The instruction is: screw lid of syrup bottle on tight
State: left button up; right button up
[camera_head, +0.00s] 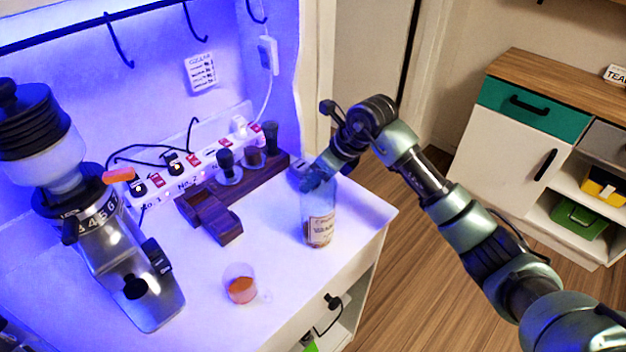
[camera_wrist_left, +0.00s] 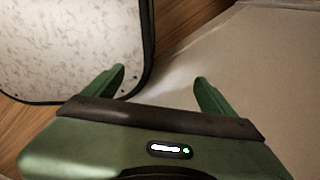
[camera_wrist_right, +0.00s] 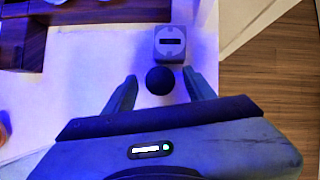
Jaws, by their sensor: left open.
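The syrup bottle (camera_head: 320,222), clear glass with a pale label, stands upright near the right edge of the white counter. My right gripper (camera_head: 312,181) is at its top and hides the neck and lid in the head view. In the right wrist view the round black lid (camera_wrist_right: 160,81) lies between the fingers of the right gripper (camera_wrist_right: 160,75), with a narrow gap on each side. How far the lid is screwed on cannot be seen. My left gripper (camera_wrist_left: 160,75) is open and empty in its wrist view, over the floor; the head view does not show it.
A small grey slotted box (camera_wrist_right: 170,43) stands close behind the lid. A glass with amber liquid (camera_head: 240,288) stands at the counter front. A wooden tool stand (camera_head: 216,214) and power strip (camera_head: 185,172) lie behind, a coffee grinder (camera_head: 110,245) at left.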

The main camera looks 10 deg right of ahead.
grip_shut()
jog(key=shift+r, duration=0.15)
notch_tip(320, 180, up, 20)
jog(key=b, duration=0.3)
dwell(0.4)
